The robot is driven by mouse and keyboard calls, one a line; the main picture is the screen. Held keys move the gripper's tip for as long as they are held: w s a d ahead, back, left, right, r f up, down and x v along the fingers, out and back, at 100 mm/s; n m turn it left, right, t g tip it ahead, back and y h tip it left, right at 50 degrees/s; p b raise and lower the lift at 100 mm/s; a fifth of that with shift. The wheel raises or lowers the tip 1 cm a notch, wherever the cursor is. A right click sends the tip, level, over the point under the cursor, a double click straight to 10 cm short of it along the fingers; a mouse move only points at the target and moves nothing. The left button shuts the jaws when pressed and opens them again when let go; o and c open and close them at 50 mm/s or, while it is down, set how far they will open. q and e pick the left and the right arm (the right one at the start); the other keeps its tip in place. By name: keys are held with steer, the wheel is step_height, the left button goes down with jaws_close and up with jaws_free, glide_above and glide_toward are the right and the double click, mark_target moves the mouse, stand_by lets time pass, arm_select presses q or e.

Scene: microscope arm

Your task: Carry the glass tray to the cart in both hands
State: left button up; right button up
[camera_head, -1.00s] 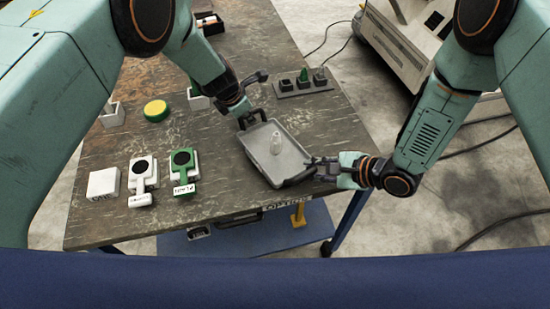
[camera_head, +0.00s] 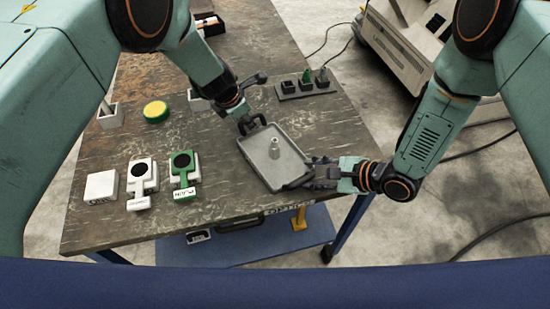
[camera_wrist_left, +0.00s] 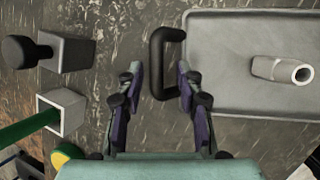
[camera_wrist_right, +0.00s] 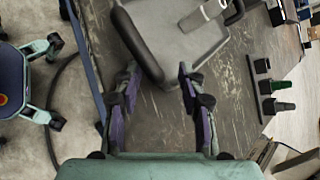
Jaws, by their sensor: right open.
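The glass tray (camera_head: 256,162) is a shallow grey tray lying on the table, with a pale bottle (camera_head: 274,150) standing in it. A dark loop handle (camera_head: 252,122) is at its far end; it also shows in the left wrist view (camera_wrist_left: 157,62). My left gripper (camera_wrist_left: 159,72) is open, with the handle's bar between its fingertips in that picture. My right gripper (camera_head: 312,173) is open at the tray's near right side.
White and green labelled stands (camera_head: 184,172) and a white block (camera_head: 101,186) stand left of the tray. A yellow-topped round piece (camera_head: 155,110) lies farther back. A dark rack (camera_head: 305,88) stands behind. A pale cabinet (camera_head: 405,45) is on the floor at upper right.

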steer(key=shift+s+d, duration=0.1)
steer(key=shift+s, duration=0.05)
steer(key=shift+d+r, duration=0.1)
steer(key=shift+r, duration=0.05)
arm_select(q)
steer(key=v, duration=1.1)
steer(key=shift+s+d+r, duration=0.15)
steer(key=shift+s+d, duration=0.05)
arm_select(e)
steer(key=v, duration=1.1)
steer(key=shift+s+d+r, duration=0.15)
steer(key=shift+d+r, duration=0.1)
arm_select(q)
steer(key=shift+w, duration=0.1)
